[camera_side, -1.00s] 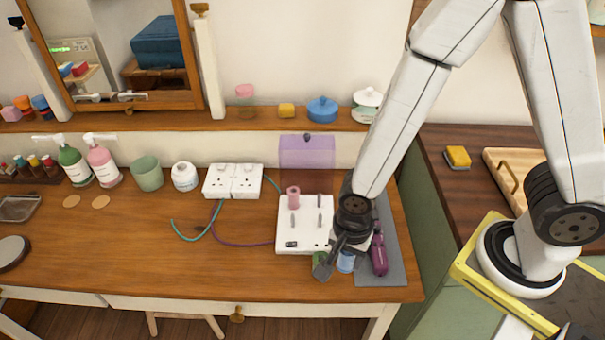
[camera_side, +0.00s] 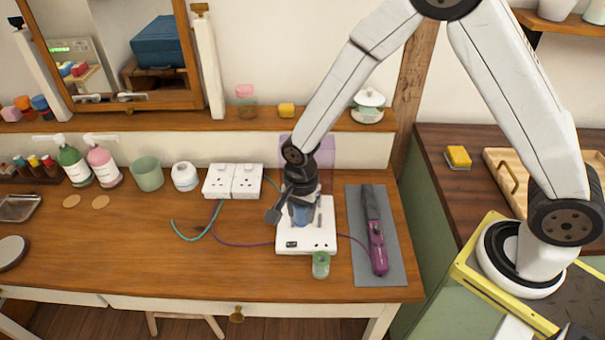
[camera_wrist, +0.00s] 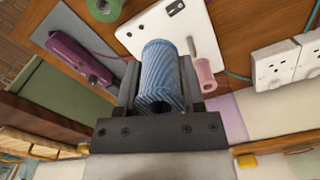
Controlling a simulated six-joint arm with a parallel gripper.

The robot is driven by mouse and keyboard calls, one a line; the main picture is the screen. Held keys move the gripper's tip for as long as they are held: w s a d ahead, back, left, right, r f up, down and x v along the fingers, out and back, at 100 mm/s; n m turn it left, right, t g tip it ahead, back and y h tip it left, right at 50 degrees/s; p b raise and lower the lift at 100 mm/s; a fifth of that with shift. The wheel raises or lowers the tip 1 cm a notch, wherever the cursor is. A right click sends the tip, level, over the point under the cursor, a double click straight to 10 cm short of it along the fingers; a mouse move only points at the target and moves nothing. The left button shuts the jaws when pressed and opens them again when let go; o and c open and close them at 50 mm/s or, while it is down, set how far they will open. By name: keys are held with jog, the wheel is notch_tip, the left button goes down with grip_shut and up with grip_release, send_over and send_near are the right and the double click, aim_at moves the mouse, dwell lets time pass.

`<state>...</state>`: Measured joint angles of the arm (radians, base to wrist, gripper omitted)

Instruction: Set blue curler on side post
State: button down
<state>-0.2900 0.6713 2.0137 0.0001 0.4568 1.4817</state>
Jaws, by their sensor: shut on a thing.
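My gripper (camera_side: 291,207) is shut on the blue curler (camera_wrist: 160,72), a ridged hollow cylinder. It holds the curler over the white heater base (camera_side: 292,241). In the side view the blue curler (camera_side: 301,214) is partly hidden by the gripper. A thin metal post (camera_wrist: 191,46) stands beside the curler in the wrist view; whether they touch, I cannot tell. Another post (camera_side: 320,221) shows right of the curler in the side view. A pink curler (camera_wrist: 204,76) is beside the right finger. A green curler (camera_side: 321,264) stands at the base's front edge.
A purple styling iron (camera_side: 377,248) lies on a grey mat (camera_side: 355,266) to the right. A translucent purple lid (camera_side: 322,150) stands behind the base. White sockets (camera_side: 218,182) and cables are to the left.

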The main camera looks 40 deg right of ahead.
send_over(293, 226)
jog(key=shift+w+d, duration=0.2)
jog(key=shift+w, duration=0.05)
jog(key=shift+f, duration=0.15)
dwell(0.3)
jog(key=shift+f, duration=1.95)
jog(key=shift+f, duration=2.75)
dwell(2.3)
